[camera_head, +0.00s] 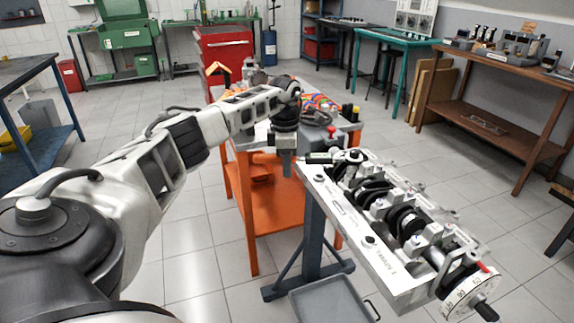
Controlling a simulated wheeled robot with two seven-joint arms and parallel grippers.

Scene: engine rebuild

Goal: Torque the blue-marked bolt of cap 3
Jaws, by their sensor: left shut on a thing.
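The engine block (345,225) lies on a stand at right of centre, with its crankshaft (403,222) and a row of silver bearing caps facing up. Small coloured marks show on some cap bolts; a bluish one (416,240) is near the front. I cannot read the cap numbers, so cap 3 is not certain. My left gripper (287,170) points down at the block's far left corner. It is shut on the dark handle of a wrench (318,158) with a green band, which lies level toward the block's far end. My right gripper is not in view.
An orange cart (270,220) with tools on top stands behind and left of the block. A grey tray (332,302) is below the block's near side. A degree wheel (468,296) sticks out at the crankshaft's near end. A wooden bench (500,60) is at right.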

